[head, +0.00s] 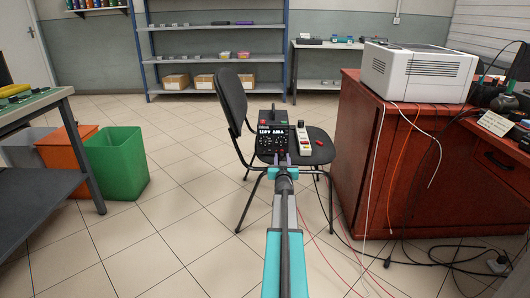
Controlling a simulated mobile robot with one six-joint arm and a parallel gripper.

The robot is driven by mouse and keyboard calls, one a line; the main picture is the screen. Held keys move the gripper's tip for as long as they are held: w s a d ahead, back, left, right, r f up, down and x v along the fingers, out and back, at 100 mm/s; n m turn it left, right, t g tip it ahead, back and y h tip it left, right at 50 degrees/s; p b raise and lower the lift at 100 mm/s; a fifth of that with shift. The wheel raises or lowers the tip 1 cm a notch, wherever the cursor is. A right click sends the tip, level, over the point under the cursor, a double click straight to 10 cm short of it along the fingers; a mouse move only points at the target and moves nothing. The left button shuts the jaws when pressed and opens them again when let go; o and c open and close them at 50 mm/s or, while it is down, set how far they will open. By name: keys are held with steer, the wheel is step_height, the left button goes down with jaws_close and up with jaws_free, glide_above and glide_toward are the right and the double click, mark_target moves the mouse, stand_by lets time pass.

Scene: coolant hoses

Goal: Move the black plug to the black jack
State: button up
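A black instrument box (273,138) with a bright display and a row of small round jacks on its front stands on the seat of a dark chair (317,147). Which jack is the black one is too small to tell. My gripper (283,160) is in front of the box's lower edge, with its fingers pointing at it. Whether it touches the box, or holds anything between its fingers, cannot be made out. I cannot pick out the black plug with certainty; a small black cable end (387,263) lies on the floor at the lower right.
The red cabinet (400,170) with a white machine (417,72) stands at right, with cables hanging and trailing over the floor. A green bin (117,163) and orange bin (64,155) are left.

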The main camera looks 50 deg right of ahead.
mark_target(282, 157)
steer(key=shift+x, duration=1.1)
steer(key=shift+s+p, duration=0.1)
steer(key=shift+p, duration=0.4)
stand_by(0.5)
jaws_close()
steer(key=shift+v, duration=3)
